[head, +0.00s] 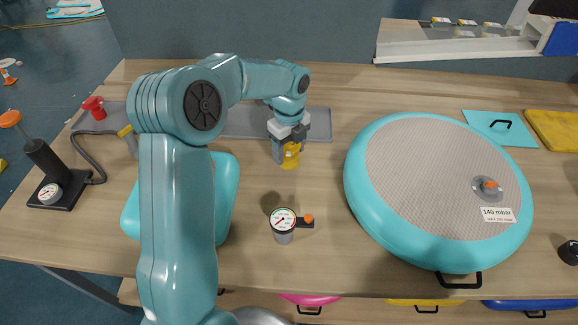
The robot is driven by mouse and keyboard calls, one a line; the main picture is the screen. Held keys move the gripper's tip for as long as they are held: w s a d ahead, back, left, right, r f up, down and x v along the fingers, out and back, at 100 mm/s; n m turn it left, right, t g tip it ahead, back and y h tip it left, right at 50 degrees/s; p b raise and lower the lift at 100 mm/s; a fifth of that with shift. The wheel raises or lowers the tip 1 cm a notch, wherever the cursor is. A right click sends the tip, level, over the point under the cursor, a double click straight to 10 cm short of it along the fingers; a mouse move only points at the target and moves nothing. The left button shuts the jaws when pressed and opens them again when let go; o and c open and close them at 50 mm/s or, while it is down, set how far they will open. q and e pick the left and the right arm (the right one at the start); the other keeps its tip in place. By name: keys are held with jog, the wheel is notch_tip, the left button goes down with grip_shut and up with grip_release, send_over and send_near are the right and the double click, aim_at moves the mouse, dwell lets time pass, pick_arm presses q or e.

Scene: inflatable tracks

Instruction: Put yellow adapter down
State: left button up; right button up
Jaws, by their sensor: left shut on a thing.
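The yellow adapter (291,157) is a small yellow cylinder in the middle of the bench, by the front edge of the grey strip. My left gripper (285,150) is shut on it from above, and the fingers cover part of it. Whether the adapter touches the surface under it, I cannot tell. My left arm comes in from the lower left and bends over the bench. My right gripper is not in view.
A grey strip (245,123) runs along the bench behind the adapter. A pressure gauge (283,224) stands in front. A large turquoise inflatable disc (358,195) fills the right. A black pump (46,165) with a hose stands left. Bare wood lies between gauge and disc.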

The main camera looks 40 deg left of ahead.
pick_arm(q)
notch_tip(320, 180, down, 7)
jog(key=shift+a+r, duration=0.1)
jog(key=shift+s, duration=0.1)
dwell(0.3)
jog(key=o, duration=1.1)
jog(key=shift+f, duration=0.2)
jog(key=shift+c, duration=0.2)
jog(key=shift+r, duration=0.1)
notch_tip(320, 180, up, 12)
jog(key=shift+r, duration=0.15)
